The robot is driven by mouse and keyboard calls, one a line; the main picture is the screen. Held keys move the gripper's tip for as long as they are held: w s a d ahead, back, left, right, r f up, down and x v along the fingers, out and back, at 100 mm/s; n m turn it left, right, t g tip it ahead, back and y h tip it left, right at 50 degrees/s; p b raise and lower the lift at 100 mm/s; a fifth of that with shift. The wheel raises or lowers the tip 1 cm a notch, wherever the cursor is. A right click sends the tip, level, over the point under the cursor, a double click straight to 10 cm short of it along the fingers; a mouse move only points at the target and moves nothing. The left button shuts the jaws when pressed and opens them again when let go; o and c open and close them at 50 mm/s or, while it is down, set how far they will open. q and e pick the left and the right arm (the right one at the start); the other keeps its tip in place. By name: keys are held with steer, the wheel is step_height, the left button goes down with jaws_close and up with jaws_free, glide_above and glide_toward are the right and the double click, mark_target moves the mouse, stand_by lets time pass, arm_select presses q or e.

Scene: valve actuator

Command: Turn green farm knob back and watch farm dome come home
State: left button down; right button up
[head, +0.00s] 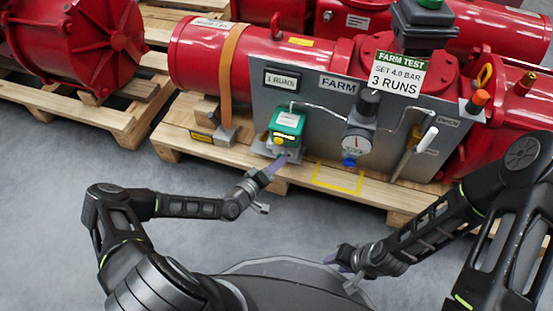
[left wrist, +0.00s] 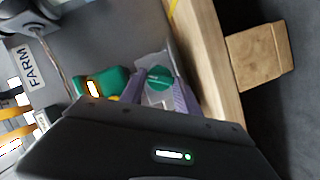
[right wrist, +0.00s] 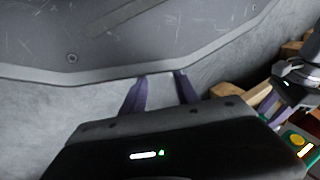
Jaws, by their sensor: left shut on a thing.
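The green knob (left wrist: 158,78) sits low on the grey panel, beside a green box with a yellow button (left wrist: 104,82). My left gripper (left wrist: 156,92) has its purple fingers on either side of the knob and is shut on it. In the head view the left gripper (head: 281,161) reaches up to just below the green box (head: 288,124), and the knob is hidden there. My right gripper (right wrist: 160,82) is empty, its fingers apart; in the head view it hangs low in front (head: 338,259).
The grey FARM panel (head: 318,112) carries a round gauge (head: 357,144), thin pipes and a white-handled lever (head: 428,138). A sign (head: 400,73) reads "FARM TEST, SET 4.0 BAR, 3 RUNS". Red actuators stand on wooden pallets (head: 185,140). The grey floor before the pallet is open.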

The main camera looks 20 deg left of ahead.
arm_select(q)
steer(key=shift+s+d+r+m+g+y+p, duration=0.15)
steer(key=shift+m+y+p, duration=0.7)
steer(key=shift+m+p, duration=0.55)
steer(key=shift+w+d+f+m+g+y+p, duration=0.1)
steer(key=shift+m+g+y+p, duration=0.1)
steer(key=shift+m+y+p, duration=0.95)
steer(key=shift+s+d+r+m+g+y+p, duration=0.15)
steer(key=shift+m+y+p, duration=0.35)
steer(key=shift+m+p, duration=1.2)
arm_select(e)
step_height(320, 180, up, 10)
steer(key=s, duration=0.2)
steer(key=shift+a, duration=0.45)
arm_select(q)
steer(key=shift+w+f, duration=0.1)
arm_select(e)
steer(key=shift+g, duration=0.3)
